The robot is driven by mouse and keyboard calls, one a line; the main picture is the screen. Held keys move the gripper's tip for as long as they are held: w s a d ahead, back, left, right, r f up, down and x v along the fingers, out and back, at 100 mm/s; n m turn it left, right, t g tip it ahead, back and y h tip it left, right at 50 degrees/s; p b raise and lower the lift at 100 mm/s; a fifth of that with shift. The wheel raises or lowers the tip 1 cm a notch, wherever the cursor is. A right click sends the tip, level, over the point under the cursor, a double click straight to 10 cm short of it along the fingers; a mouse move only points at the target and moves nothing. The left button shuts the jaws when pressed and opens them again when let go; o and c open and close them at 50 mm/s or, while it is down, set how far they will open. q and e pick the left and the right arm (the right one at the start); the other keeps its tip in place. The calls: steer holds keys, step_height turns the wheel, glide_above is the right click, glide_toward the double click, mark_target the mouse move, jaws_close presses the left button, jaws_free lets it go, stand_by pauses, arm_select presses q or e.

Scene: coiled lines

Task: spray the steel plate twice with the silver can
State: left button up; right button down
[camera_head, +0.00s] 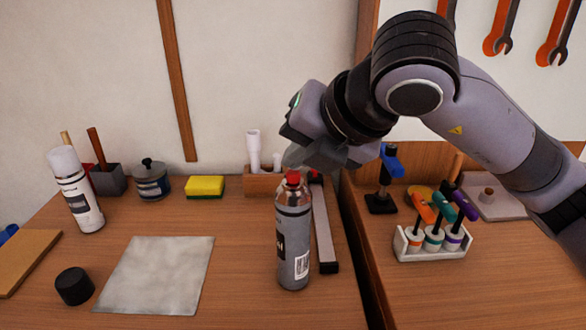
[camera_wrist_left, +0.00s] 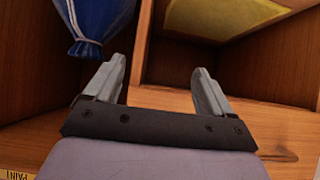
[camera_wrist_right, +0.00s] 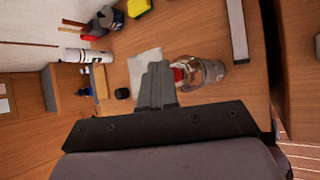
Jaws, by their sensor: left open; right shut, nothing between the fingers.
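The silver can (camera_head: 294,245) stands upright on the wooden table, its red nozzle (camera_head: 292,177) uncapped. The steel plate (camera_head: 155,275) lies flat to its left. My right gripper (camera_head: 296,160) is shut and empty at the can's top, by the nozzle; I cannot tell whether it touches. In the right wrist view its closed fingers (camera_wrist_right: 158,72) partly cover the red nozzle, beside the can (camera_wrist_right: 208,72), with the plate (camera_wrist_right: 145,63) beyond. My left gripper (camera_wrist_left: 158,85) is open and empty, seen only in the left wrist view, near wooden shelving.
A black cap (camera_head: 74,286) lies left of the plate. A white can (camera_head: 76,192), a lidded jar (camera_head: 152,182), a yellow sponge (camera_head: 205,187) and a steel bar (camera_head: 324,232) surround the work area. A bottle rack (camera_head: 432,242) stands right. A blue bag (camera_wrist_left: 92,28) hangs near my left gripper.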

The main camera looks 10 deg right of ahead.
mark_target(299, 180)
steer(key=shift+r, duration=0.15)
step_height(299, 180, up, 6)
steer(key=shift+f+p, duration=0.1)
steer(key=shift+p, duration=1)
stand_by(1.8)
